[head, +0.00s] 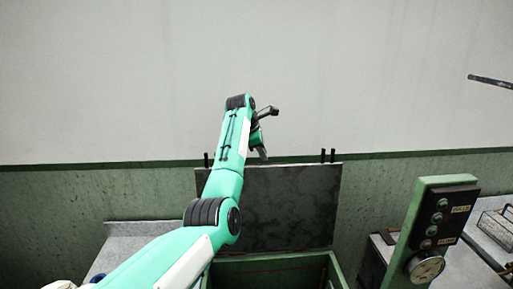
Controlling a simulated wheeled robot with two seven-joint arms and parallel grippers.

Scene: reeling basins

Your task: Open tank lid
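The tank lid (290,208) is a dark, stained panel that stands raised, roughly upright, behind the tank and close to the wall. The tank (268,265) has a green rim and shows at the bottom centre with its top uncovered. My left gripper (268,133) is above the lid's top edge, in front of the pale wall. Its fingers look spread, with nothing between them. My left arm covers the lid's left part and part of the tank rim. My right gripper is out of view.
A green control post (428,225) with several buttons and a gauge (425,267) stands to the right. Behind it is a grey counter with a wire basket (496,228). Another grey counter (135,238) lies at left. A dark rod (490,81) juts in at upper right.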

